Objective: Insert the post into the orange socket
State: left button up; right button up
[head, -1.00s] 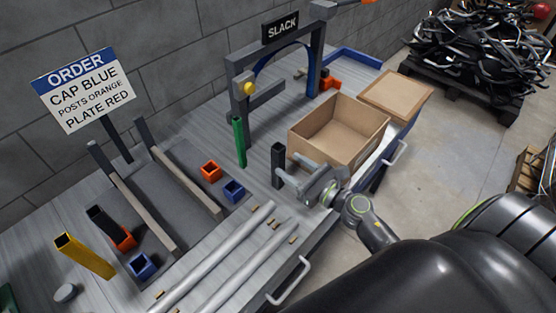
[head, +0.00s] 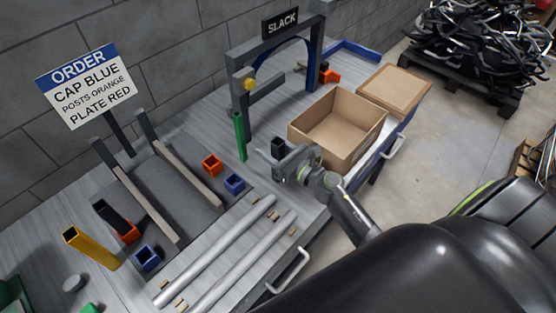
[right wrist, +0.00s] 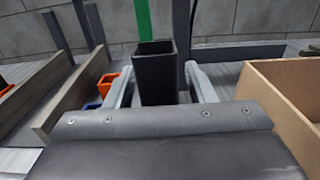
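A square black post (head: 278,147) stands upright on the table in front of the arch. My right gripper (head: 282,165) is at this post, low over the table. In the right wrist view the hollow post (right wrist: 156,75) stands between the two fingers, which look spread with a gap at least on the right. An empty orange socket (head: 212,165) sits on the dark plate, left of the post; an orange socket also shows in the right wrist view (right wrist: 105,84). Another orange socket (head: 131,236) at the left holds a black post (head: 110,216). My left gripper is not in view.
An open cardboard box (head: 338,125) stands right of my right gripper. A green post (head: 240,136) and the grey arch (head: 238,85) stand behind it. Blue sockets (head: 235,184), wooden rails (head: 188,174), a yellow post (head: 92,248) and silver rods (head: 215,252) are left and in front.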

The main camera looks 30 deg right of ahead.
jog(key=c, duration=1)
jog(key=shift+o, duration=0.2)
jog(key=shift+r, duration=0.1)
